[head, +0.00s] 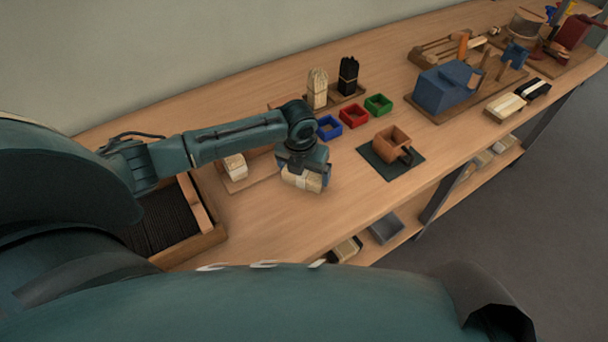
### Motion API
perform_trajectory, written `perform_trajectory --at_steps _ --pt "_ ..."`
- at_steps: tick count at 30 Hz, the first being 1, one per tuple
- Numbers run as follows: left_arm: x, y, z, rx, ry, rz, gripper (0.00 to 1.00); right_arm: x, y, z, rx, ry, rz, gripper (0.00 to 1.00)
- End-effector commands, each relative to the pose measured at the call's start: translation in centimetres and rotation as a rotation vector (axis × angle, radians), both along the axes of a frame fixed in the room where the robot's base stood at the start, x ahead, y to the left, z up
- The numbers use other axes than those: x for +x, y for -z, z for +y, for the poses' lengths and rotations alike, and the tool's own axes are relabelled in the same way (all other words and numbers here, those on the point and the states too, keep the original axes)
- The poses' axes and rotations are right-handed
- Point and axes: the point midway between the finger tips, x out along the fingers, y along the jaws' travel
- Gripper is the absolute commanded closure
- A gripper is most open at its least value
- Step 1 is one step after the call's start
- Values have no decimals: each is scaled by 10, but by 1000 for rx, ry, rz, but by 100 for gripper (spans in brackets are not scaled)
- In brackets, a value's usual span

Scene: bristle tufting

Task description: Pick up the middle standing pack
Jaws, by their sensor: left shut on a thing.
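My left gripper (303,168) is over the front middle of the bench. It is shut on a pale cream block-like pack (300,182), partly hidden by the fingers. Whether the pack touches the bench top, I cannot tell. A tall cream pack (317,90) and a tall black pack (348,76) stand upright at the back on a wooden base (345,98). A smaller pale pack (235,166) sits on a wooden board (262,172) left of the gripper, partly behind my arm. My right gripper is out of view.
Blue (329,128), red (354,116) and green (378,104) trays line the bench behind the gripper. A brown clamp-like piece (392,143) sits on a dark mat (375,163). A wooden box of dark strips (205,207) is at left. Bare bench lies in front.

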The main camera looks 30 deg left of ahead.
Motion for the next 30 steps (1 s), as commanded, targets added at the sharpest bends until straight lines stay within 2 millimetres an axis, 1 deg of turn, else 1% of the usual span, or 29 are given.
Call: perform_trajectory --at_steps 1,3,8,10,14,18,22,24,27,30 --pt "0 0 0 0 0 -1 33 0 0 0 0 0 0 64" --pt "0 -1 0 0 0 -1 37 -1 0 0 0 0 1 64" --pt "1 -2 0 0 0 -2 37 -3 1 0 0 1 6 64" --pt "1 -6 0 -1 0 -3 37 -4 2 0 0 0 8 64" --pt "2 -26 1 0 0 -6 37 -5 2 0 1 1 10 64" --pt "2 -55 0 0 1 -6 37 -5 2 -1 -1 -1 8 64" --pt "1 -79 0 -1 0 -5 37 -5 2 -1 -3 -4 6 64" --pt "1 -88 0 -1 0 -4 37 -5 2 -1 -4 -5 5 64" --pt "1 -97 0 -1 -1 -2 37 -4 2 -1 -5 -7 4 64" --pt "1 -101 0 -2 -5 -1 37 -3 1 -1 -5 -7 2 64"
